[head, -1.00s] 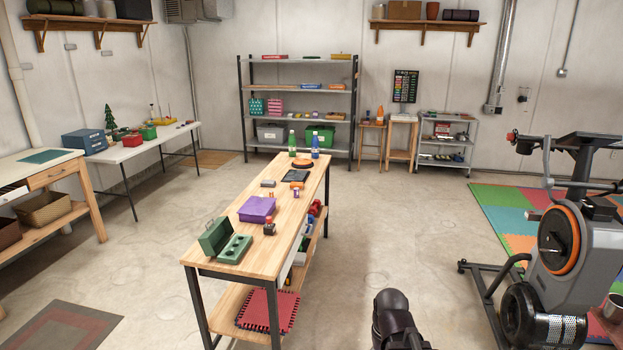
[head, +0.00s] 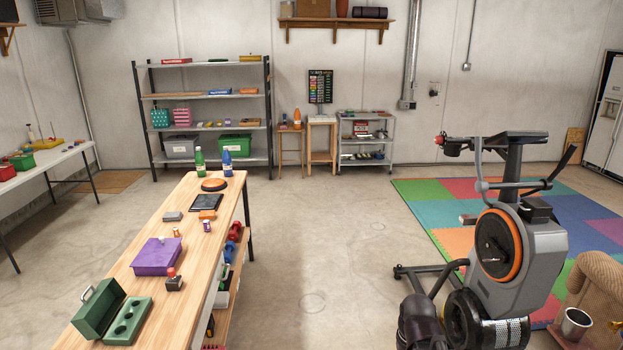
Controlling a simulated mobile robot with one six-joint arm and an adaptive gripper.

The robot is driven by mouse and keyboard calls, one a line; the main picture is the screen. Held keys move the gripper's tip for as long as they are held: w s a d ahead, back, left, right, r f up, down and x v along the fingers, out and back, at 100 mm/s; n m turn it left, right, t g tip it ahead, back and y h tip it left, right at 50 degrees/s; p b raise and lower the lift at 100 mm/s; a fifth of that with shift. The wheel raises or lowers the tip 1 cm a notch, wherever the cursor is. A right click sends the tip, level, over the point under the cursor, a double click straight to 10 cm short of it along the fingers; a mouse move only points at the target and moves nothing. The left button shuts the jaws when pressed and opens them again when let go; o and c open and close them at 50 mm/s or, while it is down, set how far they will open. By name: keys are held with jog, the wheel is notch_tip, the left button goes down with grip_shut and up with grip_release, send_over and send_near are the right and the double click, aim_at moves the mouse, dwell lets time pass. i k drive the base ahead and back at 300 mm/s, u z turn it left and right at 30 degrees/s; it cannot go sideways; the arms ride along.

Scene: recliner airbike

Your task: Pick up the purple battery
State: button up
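Two small upright cylinders that look like batteries stand on the long wooden table. One (head: 207,226) is right of the purple box and looks purplish with a light band. The other (head: 176,232) stands at the purple box's back right and looks orange and pale. They are too small to tell for sure which is the purple battery. My gripper's fingers are not in view; only a dark part, likely of my arm, shows at the bottom, right of the table and apart from it.
The wooden table (head: 115,270) also holds a purple box (head: 157,256), green case (head: 125,312), black tablet (head: 206,202) and two bottles. Clear floor (head: 320,250) lies right of it.

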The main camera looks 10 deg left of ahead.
aim_at(206, 223)
jog(key=z, duration=0.25)
jog(key=i, duration=1.6)
jog(key=u, duration=0.4)
jog(key=i, duration=0.7)
jog(key=u, duration=0.95)
jog(key=i, duration=0.85)
jog(key=u, duration=0.45)
